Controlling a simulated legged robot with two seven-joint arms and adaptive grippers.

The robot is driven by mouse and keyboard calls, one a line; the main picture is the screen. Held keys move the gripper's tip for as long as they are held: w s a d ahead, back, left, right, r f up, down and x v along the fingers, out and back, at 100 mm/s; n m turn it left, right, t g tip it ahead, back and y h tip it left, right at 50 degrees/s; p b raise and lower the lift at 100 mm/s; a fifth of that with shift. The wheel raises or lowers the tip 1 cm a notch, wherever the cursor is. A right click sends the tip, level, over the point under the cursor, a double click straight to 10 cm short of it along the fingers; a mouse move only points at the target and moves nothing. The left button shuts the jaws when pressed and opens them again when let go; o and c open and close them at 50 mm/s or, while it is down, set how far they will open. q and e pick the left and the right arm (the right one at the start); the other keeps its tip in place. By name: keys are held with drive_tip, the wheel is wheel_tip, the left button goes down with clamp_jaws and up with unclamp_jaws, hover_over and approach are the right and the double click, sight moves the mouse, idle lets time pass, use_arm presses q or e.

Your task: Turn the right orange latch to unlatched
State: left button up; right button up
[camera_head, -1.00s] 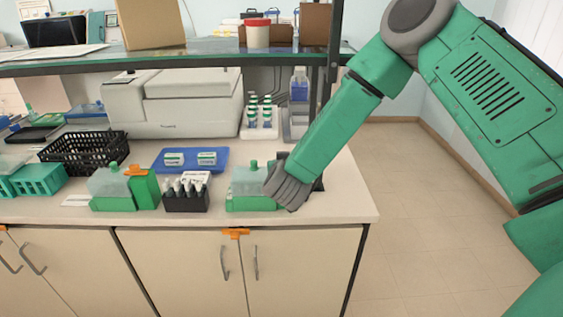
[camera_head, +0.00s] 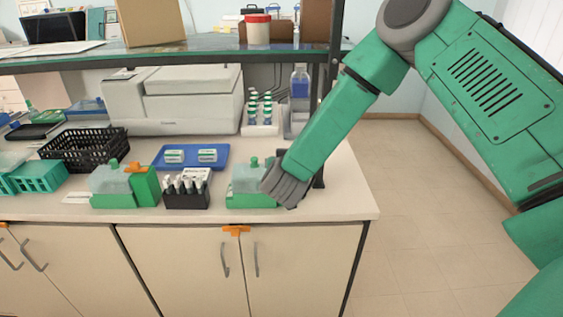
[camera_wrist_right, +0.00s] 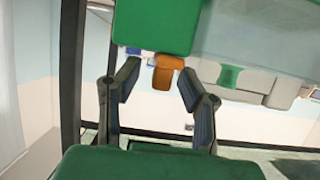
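The right green unit (camera_head: 252,201) with a clear, cloudy top stands near the bench's right front. My right gripper (camera_head: 277,193) is at its right side and hides part of it, including its latch, in the head view. In the right wrist view, an orange latch (camera_wrist_right: 163,72) hangs from a green block, between the spread fingers of my right gripper (camera_wrist_right: 158,78). Gaps show on both sides of the latch. A similar unit (camera_head: 110,201) on the left has an orange latch (camera_head: 135,167) on top. My left gripper is out of view.
A black rack (camera_head: 186,199) of small bottles stands between the two units. Behind are a blue tray (camera_head: 190,165), a vial rack (camera_head: 262,130) and a blue bottle (camera_head: 299,92). An upright post (camera_head: 331,85) and glass shelf are close to my right arm.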

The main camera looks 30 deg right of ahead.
drive_tip(key=v, duration=1.1)
drive_tip(key=shift+s+a, duration=0.25)
drive_tip(key=shift+r, duration=0.1)
drive_tip(key=s+a+f+n+g+y+b, duration=0.25)
drive_tip(key=s+f, duration=0.25)
drive_tip(key=f, duration=0.6)
drive_tip(key=s+a+f+n+g+y+b, duration=0.1)
drive_tip(key=s+a+f+n+y+b, duration=0.3)
drive_tip(key=f, duration=0.7)
drive_tip(key=s+d+f+g+b, duration=0.1)
drive_tip(key=s+f+g, duration=0.2)
drive_tip(key=s+f, duration=0.3)
drive_tip(key=s+d+f+g, duration=0.2)
drive_tip(key=s+f+g, duration=0.2)
drive_tip(key=s, duration=1.1)
wheel_tip(320, 180, down, 3)
drive_tip(key=shift+s+d+r+y+b, duration=0.15)
drive_tip(key=shift+s+d+y+b, duration=0.05)
drive_tip(key=shift+y+b, duration=0.2)
drive_tip(key=shift+w+n, duration=0.15)
drive_tip(key=shift+n, duration=0.1)
